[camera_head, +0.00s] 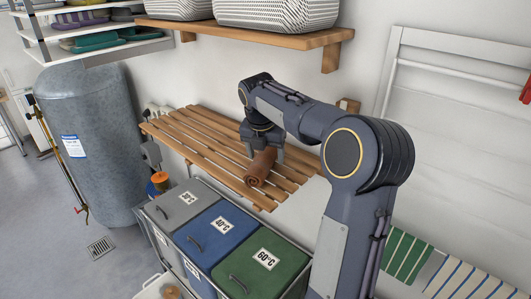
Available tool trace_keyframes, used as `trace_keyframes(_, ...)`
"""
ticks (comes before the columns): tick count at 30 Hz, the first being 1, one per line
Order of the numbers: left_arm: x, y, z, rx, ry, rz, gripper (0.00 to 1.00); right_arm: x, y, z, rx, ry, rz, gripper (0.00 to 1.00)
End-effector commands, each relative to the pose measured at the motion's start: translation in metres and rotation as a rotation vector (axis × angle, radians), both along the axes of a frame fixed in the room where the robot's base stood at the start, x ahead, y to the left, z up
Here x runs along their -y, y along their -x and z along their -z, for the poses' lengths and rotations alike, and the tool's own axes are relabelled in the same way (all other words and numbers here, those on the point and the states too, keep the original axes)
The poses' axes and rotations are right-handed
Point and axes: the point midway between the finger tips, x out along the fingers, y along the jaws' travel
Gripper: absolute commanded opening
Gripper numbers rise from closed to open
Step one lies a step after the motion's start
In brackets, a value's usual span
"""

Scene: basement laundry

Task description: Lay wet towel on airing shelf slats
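The towel hides part of the fingers. My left gripper is not in view.
Grey, blue and green laundry bins (222,232) stand below the shelf. A wooden wall shelf (240,36) with white baskets hangs above. A grey tank (92,140) stands at left. The left slats are bare. Striped cloths (408,257) hang at lower right.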

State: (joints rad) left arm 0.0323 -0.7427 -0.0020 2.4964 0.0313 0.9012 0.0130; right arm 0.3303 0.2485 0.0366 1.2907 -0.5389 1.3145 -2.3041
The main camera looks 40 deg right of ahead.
Motion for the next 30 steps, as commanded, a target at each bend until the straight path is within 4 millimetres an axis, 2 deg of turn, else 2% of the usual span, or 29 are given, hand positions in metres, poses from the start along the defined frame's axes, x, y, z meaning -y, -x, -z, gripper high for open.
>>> trace_keyframes(9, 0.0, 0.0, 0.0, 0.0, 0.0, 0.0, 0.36, 0.0, 0.0, -0.001, 0.0, 0.0, 0.0, 0.75)
trace_keyframes(13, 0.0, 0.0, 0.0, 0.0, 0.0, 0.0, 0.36, -0.001, 0.0, -0.008, 0.001, 0.0, 0.0, 0.75)
trace_keyframes(17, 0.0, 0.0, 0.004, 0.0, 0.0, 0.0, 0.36, -0.007, 0.003, -0.029, 0.005, 0.001, 0.0, 0.75)
trace_keyframes(20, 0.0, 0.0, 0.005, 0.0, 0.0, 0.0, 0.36, -0.012, 0.005, -0.052, 0.006, 0.0, -0.001, 0.75)
trace_keyframes(24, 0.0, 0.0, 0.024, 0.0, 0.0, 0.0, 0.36, -0.044, 0.023, -0.047, 0.002, 0.0, -0.006, 0.75)
trace_keyframes(30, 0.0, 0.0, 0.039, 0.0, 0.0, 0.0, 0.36, -0.085, 0.045, -0.048, 0.003, 0.0, -0.005, 0.75)
